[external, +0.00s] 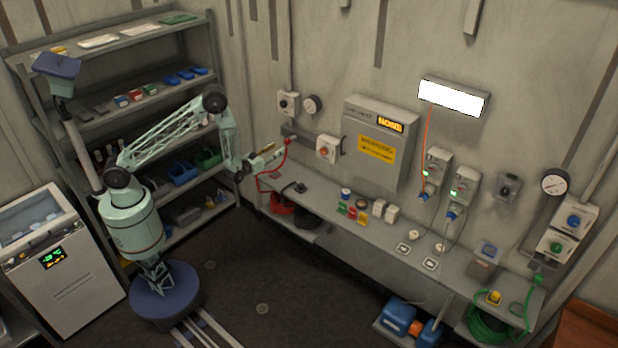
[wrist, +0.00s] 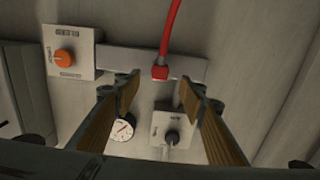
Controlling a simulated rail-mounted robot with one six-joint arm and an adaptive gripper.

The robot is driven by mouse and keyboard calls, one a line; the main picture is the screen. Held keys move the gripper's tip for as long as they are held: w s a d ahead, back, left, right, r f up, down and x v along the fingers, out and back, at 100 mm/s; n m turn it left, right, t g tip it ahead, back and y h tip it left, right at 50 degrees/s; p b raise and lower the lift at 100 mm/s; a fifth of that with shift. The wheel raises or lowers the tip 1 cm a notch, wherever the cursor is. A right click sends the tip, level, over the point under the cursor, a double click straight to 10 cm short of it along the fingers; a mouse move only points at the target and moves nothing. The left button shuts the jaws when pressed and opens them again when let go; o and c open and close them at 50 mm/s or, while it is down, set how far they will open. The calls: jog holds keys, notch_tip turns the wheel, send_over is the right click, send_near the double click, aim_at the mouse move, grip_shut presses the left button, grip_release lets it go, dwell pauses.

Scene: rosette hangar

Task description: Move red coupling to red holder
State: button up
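The red coupling (wrist: 160,72) is the small red end piece of a red hose (wrist: 171,30), at the edge of a grey wall bar (wrist: 188,64) in the wrist view. In the external view the red hose (external: 286,149) hangs from the bar beside my gripper (external: 272,152). My gripper is open in the wrist view (wrist: 160,92), its two wooden-faced fingers apart with nothing between them. The coupling lies beyond the fingertips, roughly centred between them.
An orange-knob switch box (external: 328,149), a gauge (external: 312,104) and a dark-knob box (external: 289,104) surround the bar. The bench (external: 335,222) below carries several small coloured items. The floor ahead is clear.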

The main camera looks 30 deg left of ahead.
aim_at(285, 143)
jog(key=shift+w, duration=0.15)
jog(key=shift+p+x, duration=1.55)
jog(key=shift+x, duration=0.85)
jog(key=shift+w+b, duration=0.35)
jog(key=shift+b, duration=0.1)
jog(key=shift+b+x, duration=0.65)
jog(key=shift+x, duration=0.35)
jog(key=shift+w+d, duration=0.15)
jog(key=shift+w, duration=0.5)
jog(key=shift+b, duration=1.5)
